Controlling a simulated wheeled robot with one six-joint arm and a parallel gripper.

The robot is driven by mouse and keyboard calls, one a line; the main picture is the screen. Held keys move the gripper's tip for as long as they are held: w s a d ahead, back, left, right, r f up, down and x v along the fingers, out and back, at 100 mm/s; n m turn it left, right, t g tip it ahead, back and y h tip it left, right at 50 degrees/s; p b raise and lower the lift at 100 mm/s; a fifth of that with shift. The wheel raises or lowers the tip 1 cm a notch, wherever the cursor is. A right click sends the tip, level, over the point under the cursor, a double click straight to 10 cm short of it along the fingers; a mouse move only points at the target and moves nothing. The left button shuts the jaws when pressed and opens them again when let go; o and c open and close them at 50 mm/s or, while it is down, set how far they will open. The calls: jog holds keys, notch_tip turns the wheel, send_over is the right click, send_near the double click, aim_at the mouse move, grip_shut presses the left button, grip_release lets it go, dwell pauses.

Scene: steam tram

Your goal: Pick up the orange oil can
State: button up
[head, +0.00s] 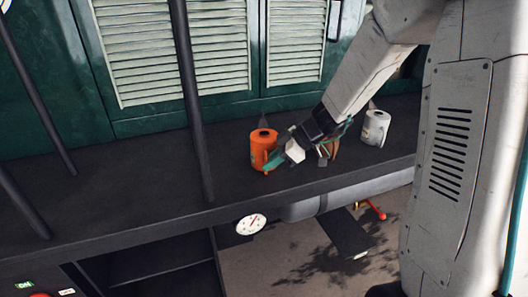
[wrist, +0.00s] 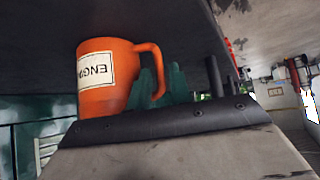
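The orange oil can (head: 263,150) stands on the dark ledge in the head view, its spout pointing up. My gripper (head: 276,160) is at its right side, low by the can, with teal fingers. In the wrist view the orange oil can (wrist: 104,78) shows a white label with upside-down lettering and a handle loop on its right. The teal fingertips of my gripper (wrist: 161,84) are at that handle, one on each side of its bar. I cannot tell whether they press on it. The can appears to rest on the ledge.
A white can (head: 376,128) stands on the ledge (head: 130,190) to the right, behind my wrist. A brown item (head: 330,148) is partly hidden by my wrist. A dark post (head: 191,100) rises left of the orange can. A gauge (head: 250,224) sits below the ledge.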

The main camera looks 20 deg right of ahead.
jog(key=shift+x, duration=1)
jog(key=shift+c, duration=0.3)
grip_shut()
jog(key=shift+r, duration=0.15)
notch_tip(320, 180, up, 10)
jog(key=shift+f, duration=0.1)
